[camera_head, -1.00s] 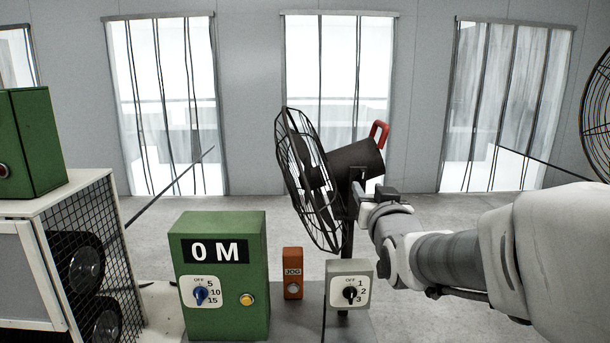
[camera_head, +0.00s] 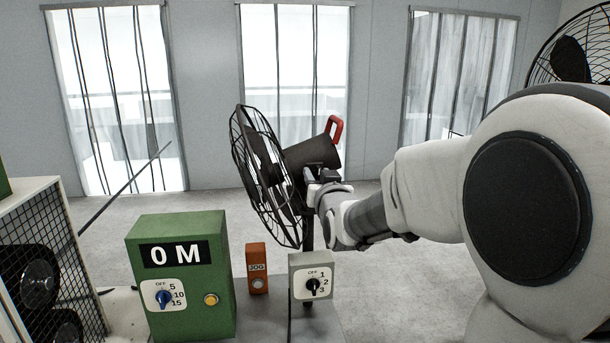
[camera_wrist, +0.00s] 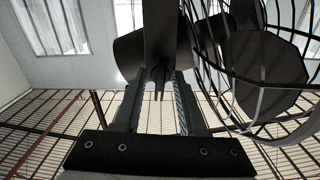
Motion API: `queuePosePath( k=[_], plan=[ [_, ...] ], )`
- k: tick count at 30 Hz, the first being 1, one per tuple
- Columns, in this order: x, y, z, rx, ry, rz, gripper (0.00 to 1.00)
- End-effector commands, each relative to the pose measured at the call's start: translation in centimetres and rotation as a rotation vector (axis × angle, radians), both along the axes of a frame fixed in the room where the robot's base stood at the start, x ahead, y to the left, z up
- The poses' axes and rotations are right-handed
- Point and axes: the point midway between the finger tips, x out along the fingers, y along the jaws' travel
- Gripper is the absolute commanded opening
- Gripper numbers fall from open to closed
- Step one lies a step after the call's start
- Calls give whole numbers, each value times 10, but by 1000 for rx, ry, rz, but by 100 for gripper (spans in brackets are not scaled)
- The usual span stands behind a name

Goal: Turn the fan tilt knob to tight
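The black caged fan (camera_head: 262,175) stands on a pole, its cage facing left and its dark motor housing tilted. It also shows in the wrist view (camera_wrist: 265,70). A red handle (camera_head: 336,127) is on the housing's back. My gripper (camera_head: 311,179) is at the bracket below the housing, on its near side. In the wrist view my gripper's fingers (camera_wrist: 160,78) are spread, with a gap between them. A small dark tilt knob (camera_wrist: 159,76) on the bracket (camera_wrist: 160,35) shows between the fingertips. I cannot tell whether they touch it. In the head view my gripper hides the knob.
A green control box (camera_head: 182,232), an orange JOG box (camera_head: 257,265) and a grey switch box (camera_head: 311,262) stand in front of the fan. A mesh-sided cabinet (camera_head: 35,225) is at left. Another fan (camera_head: 570,50) is at upper right. The floor behind is open.

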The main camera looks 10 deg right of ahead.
Motion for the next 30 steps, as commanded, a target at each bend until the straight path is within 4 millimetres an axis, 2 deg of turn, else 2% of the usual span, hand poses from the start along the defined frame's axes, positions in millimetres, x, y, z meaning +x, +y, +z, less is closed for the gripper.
queuePosePath(
  k=[1,6,20,30],
  plan=[
    [0,0,0,0,0,0,30],
    [0,0,0,0,0,0,0],
    [0,0,-2,46,0,0,0],
    [0,-1,-5,278,-3,2,0]
  ],
)
